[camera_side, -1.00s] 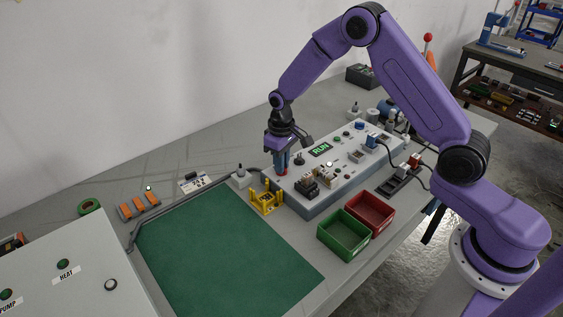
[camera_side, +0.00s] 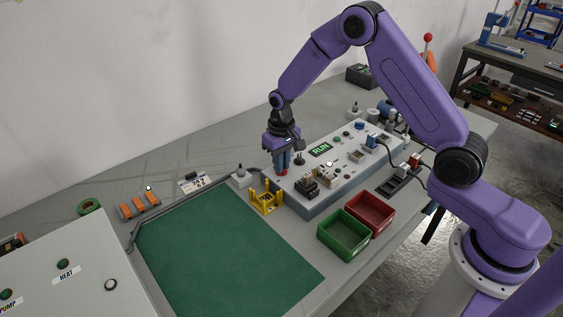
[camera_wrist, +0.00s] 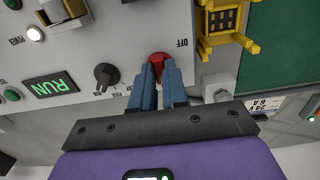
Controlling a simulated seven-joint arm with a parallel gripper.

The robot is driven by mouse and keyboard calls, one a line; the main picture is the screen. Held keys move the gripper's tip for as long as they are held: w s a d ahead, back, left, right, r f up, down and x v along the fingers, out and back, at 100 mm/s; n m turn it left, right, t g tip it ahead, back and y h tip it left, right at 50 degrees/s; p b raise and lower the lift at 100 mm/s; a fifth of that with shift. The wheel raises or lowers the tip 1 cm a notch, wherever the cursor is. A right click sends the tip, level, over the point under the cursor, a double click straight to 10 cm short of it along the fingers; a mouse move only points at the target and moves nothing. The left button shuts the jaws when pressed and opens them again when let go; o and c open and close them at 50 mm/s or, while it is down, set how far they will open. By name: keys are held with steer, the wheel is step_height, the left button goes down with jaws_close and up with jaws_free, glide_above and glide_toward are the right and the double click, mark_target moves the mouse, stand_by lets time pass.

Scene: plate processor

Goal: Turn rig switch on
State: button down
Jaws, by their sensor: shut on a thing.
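The rig is a long grey control box (camera_side: 322,190) on the bench. A red switch knob (camera_wrist: 157,57) sits near its left end, with a printed "OFF" label beside it in the wrist view. The red knob also shows low between the fingers in the side view (camera_side: 283,172). My gripper (camera_wrist: 156,70) points down, and its blue fingers are shut on the red knob, covering part of it. A lit green "RUN" display (camera_wrist: 51,85) is on the panel; it also shows in the side view (camera_side: 320,149).
A black pointer knob (camera_wrist: 106,74) stands close beside my fingers. A yellow holder (camera_side: 266,201) is by the box's left end. Green (camera_side: 343,247) and red (camera_side: 371,224) bins stand in front. The green mat (camera_side: 225,250) is clear.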

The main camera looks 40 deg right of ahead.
steer(key=c, duration=1.1)
jaws_free()
steer(key=shift+c, duration=0.2)
step_height(320, 180, up, 18)
steer(key=shift+f, duration=0.25)
steer(key=s+a+r+n, duration=0.1)
steer(key=s+a+n, duration=0.15)
steer(key=s, duration=0.55)
steer(key=s+a+r+n, duration=0.1)
steer(key=s+a+n, duration=0.15)
steer(key=s, duration=0.55)
steer(key=s+d+f+n, duration=0.1)
steer(key=s+d+n, duration=0.2)
steer(key=s, duration=0.7)
steer(key=s+d+f+n, duration=0.1)
steer(key=s+d+n, duration=0.2)
steer(key=s, duration=0.7)
steer(key=shift+s+f+n, duration=0.35)
steer(key=shift+f+n, duration=0.05)
steer(key=shift+n, duration=0.5)
